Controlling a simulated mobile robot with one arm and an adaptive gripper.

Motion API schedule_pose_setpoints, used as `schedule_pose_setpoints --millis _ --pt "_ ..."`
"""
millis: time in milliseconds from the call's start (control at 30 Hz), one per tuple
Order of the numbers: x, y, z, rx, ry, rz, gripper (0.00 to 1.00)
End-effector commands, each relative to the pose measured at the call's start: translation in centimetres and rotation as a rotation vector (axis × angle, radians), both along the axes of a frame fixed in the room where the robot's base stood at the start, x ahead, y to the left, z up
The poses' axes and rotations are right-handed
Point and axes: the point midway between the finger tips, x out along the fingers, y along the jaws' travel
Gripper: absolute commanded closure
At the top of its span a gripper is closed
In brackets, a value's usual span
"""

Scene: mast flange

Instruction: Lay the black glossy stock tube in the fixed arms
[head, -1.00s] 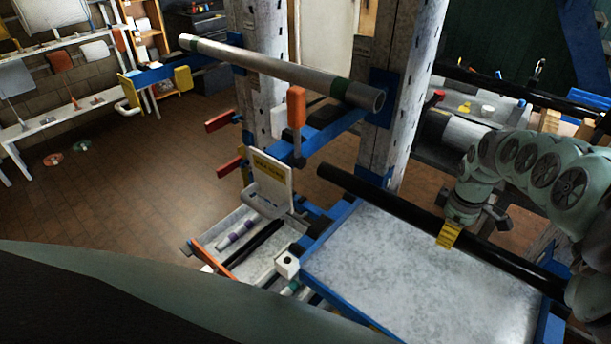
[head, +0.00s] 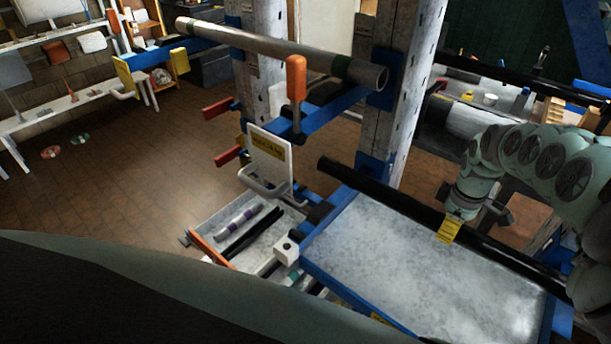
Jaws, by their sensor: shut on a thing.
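A long black tube (head: 395,204) with a yellow tag (head: 449,229) runs diagonally above the grey-topped, blue-edged table. My gripper (head: 465,208) is shut on it near the tag, to the right of the tube's middle. The fingertips are partly hidden. The tube's right end is hidden by my arm. Blue fixed arms (head: 338,106) stand out from the two grey masts; one ends in a yellow tip (head: 125,76). A grey tube with green bands (head: 285,55) lies across upper arms. The black tube's left end is below and right of these arms.
An upright orange handle (head: 296,78) stands beside the near arm. A white labelled holder (head: 268,152) and a tray with tubes (head: 208,222) stand left of the table (head: 400,270). Red-tipped bars (head: 217,108) stick out near the left mast. Brown floor is open at left.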

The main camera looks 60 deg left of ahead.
Motion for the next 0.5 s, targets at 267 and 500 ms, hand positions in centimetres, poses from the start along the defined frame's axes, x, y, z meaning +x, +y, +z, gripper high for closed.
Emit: schedule_pose_setpoints --millis 267,500 --pt "0.0 0.1 -2.3 0.001 -0.002 0.003 0.94" --pt "0.0 0.2 -4.1 0.001 -0.003 0.004 0.94"
